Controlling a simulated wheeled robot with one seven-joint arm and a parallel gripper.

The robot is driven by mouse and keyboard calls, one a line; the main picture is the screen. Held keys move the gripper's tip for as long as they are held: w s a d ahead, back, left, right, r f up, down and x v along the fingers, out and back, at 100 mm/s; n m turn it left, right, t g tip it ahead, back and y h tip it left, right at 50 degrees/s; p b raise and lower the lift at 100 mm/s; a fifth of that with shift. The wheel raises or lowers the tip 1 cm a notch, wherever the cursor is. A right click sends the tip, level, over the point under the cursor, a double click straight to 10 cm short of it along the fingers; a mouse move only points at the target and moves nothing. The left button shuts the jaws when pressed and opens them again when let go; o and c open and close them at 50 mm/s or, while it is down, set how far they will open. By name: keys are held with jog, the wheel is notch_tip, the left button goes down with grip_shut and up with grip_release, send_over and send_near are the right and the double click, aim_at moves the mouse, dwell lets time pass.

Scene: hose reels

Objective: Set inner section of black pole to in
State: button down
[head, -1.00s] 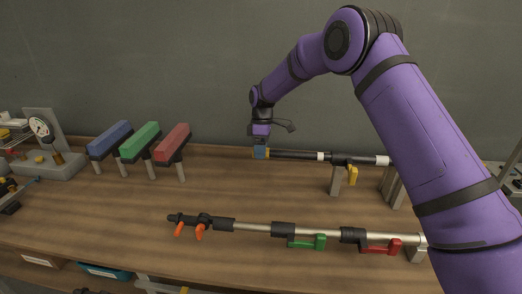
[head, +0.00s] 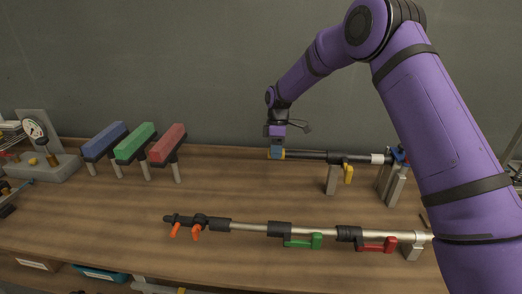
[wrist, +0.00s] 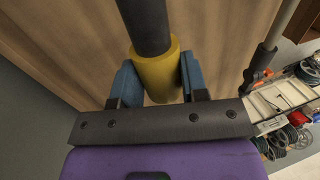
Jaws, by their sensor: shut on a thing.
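The black pole (head: 355,160) lies level at the back of the bench, held on stands. Its inner section (head: 306,155) comes out at the left end and carries a yellow end piece. My gripper (head: 277,153) is at that left end. In the wrist view its blue fingers are shut on the yellow end piece (wrist: 158,65), one on each side, and the black pole (wrist: 145,22) runs away from it. A yellow lever (head: 348,174) hangs under the pole's clamp. A white band (head: 377,159) shows to the right of the clamp. My arm hides the pole's right end.
A second, silver pole (head: 255,228) with orange, green and red levers lies in front. Blue, green (head: 135,142) and red blocks on posts stand to the left. A gauge (head: 36,130) stands at the far left. Bench between the poles is clear.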

aim_at(289, 151)
jog(key=d, duration=0.2)
jog(key=s+d, duration=0.1)
jog(key=d, duration=0.1)
jog(key=shift+w, duration=0.1)
jog(key=c, duration=0.6)
grip_release()
jog(key=v, duration=1)
jog(key=shift+d+r, duration=0.1)
jog(key=shift+r, duration=0.3)
